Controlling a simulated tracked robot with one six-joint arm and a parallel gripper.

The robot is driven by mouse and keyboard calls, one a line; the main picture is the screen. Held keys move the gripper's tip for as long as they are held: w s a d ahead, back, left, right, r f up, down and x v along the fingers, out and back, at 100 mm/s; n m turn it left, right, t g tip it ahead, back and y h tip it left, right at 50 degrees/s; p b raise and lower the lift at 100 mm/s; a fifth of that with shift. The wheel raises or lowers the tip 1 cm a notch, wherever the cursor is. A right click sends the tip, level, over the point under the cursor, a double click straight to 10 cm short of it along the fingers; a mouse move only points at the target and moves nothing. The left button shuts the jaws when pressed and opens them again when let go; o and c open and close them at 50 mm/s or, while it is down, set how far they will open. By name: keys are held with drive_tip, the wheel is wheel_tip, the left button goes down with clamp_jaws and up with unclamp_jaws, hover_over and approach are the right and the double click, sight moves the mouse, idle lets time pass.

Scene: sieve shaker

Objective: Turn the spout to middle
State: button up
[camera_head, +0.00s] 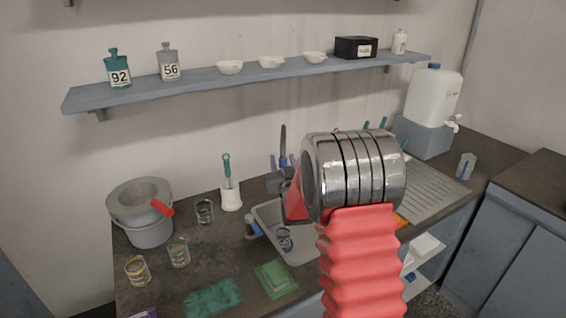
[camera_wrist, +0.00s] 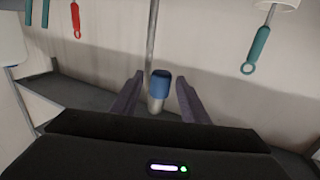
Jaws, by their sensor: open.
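My gripper (camera_head: 283,160) is open above the back of the sink, its two purple-grey fingers pointing up in the head view. A dark upright piece (camera_head: 283,138), seemingly the spout, rises between and beyond the fingertips. In the wrist view, a blue-tipped grey cylinder (camera_wrist: 160,87) shows between the spread fingers (camera_wrist: 160,79), with gaps on both sides. It looks like the spout's end, and a thin grey pole (camera_wrist: 151,38) shows behind it. I cannot tell whether a finger touches it. My arm hides much of the sink (camera_head: 264,215) and the tap's base.
A brush in a white holder (camera_head: 231,196) stands left of my gripper, and a grey pot (camera_head: 140,190) is farther left. Glasses (camera_head: 179,252) stand on the counter. A wall shelf (camera_head: 200,84) runs above. A water container (camera_head: 433,93) stands at the right.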

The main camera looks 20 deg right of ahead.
drive_tip(key=shift+c, duration=0.2)
clamp_jaws()
idle(0.4)
